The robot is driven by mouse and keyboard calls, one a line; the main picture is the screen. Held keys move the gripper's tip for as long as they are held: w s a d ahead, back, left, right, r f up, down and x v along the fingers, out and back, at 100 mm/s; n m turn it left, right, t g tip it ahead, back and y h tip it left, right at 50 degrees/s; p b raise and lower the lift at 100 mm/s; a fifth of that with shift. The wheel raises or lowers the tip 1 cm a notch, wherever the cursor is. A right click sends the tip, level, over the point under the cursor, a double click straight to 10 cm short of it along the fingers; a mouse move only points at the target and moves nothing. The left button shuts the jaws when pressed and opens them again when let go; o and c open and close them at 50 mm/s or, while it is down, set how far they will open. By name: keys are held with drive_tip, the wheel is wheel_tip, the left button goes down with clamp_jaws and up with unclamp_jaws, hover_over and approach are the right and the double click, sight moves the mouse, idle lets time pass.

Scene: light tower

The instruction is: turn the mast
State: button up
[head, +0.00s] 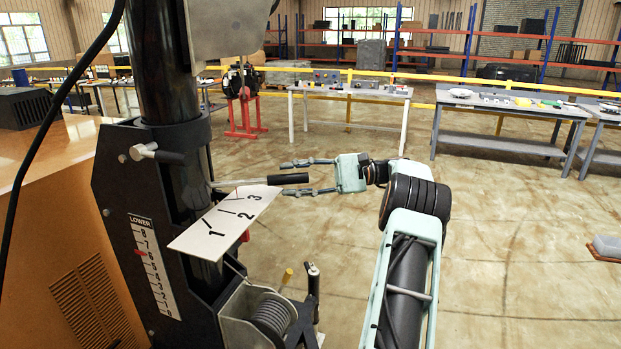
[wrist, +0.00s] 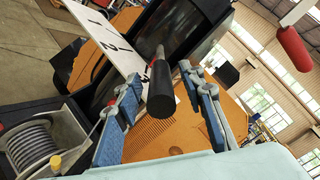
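The black mast (head: 170,75) stands upright at the left, held in a dark collar. A thin bar with a black grip (head: 285,178) sticks out from it to the right, above a white plate marked 1, 2, 3 (head: 225,222). My gripper (head: 287,179) is open at the grip's end, with one finger above and one below it in the head view. In the wrist view the black grip (wrist: 160,92) lies between the parted blue fingers, with gaps on both sides. A silver clamp lever (head: 147,152) sits on the collar. The mast's upper end is out of view.
A cable winch (head: 270,318) and a dark upright crank handle (head: 313,285) sit low at the mast's base. An orange housing (head: 60,200) stands left. A red grip (wrist: 291,48) shows in the wrist view.

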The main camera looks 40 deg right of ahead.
drive_tip(key=shift+v, duration=2.75)
drive_tip(key=shift+a, duration=0.15)
